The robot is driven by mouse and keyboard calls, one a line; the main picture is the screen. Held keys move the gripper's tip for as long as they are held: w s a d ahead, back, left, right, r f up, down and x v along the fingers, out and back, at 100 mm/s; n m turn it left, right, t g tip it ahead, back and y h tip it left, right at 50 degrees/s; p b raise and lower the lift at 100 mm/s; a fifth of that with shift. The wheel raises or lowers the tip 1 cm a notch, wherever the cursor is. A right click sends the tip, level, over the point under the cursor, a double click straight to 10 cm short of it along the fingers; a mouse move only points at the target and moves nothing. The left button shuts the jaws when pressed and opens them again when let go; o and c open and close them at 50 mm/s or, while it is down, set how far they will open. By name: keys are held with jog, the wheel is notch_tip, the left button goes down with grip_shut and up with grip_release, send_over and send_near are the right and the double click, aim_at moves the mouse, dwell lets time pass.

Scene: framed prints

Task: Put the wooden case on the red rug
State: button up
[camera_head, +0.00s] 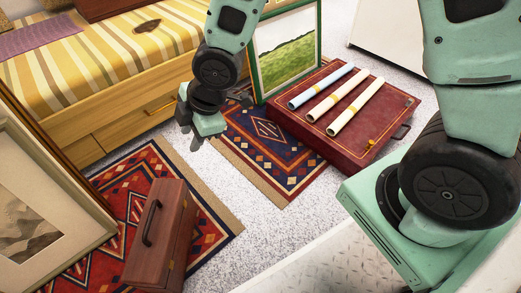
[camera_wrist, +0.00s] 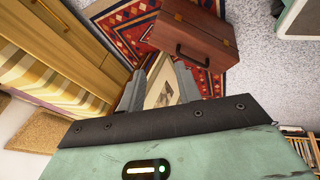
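The wooden case (camera_head: 172,222) is brown with a dark handle and stands at the lower left of the head view. It appears to stand on the red rug (camera_head: 131,180), near its right border; its base is partly out of frame. In the wrist view the case (camera_wrist: 195,35) lies beyond my fingers, with the red rug (camera_wrist: 125,22) showing on both sides of it. My gripper (camera_head: 196,125) is above the floor, apart from the case, near the gap between the two rugs. Its fingers (camera_wrist: 160,88) are spread with nothing between them.
A second, navy-bordered rug (camera_head: 262,140) lies in the middle. A red trunk (camera_head: 372,142) with rolled papers (camera_head: 355,108) stands at right. Framed prints lean at left (camera_head: 75,200) and behind the trunk (camera_head: 289,45). A striped bench (camera_head: 105,60) runs along the back. Speckled floor (camera_head: 245,207) is clear between.

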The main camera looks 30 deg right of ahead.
jog(key=s+d+r+m+g+h, duration=0.1)
jog(key=s+d+r+m, duration=0.1)
jog(key=s, duration=0.4)
jog(key=s+d+r+m+g+h, duration=0.1)
jog(key=s+d+r+m, duration=0.1)
jog(key=s+r+m, duration=0.3)
jog(key=s+d+r+m+g+h, duration=0.1)
jog(key=s+d+r+m, duration=0.1)
jog(key=s, duration=0.6)
jog(key=shift+r+m, duration=0.65)
jog(key=shift+m, duration=0.45)
jog(key=shift+s+d, duration=0.1)
notch_tip(320, 180, up, 46)
jog(key=p, duration=4.6)
jog(key=shift+r, duration=0.1)
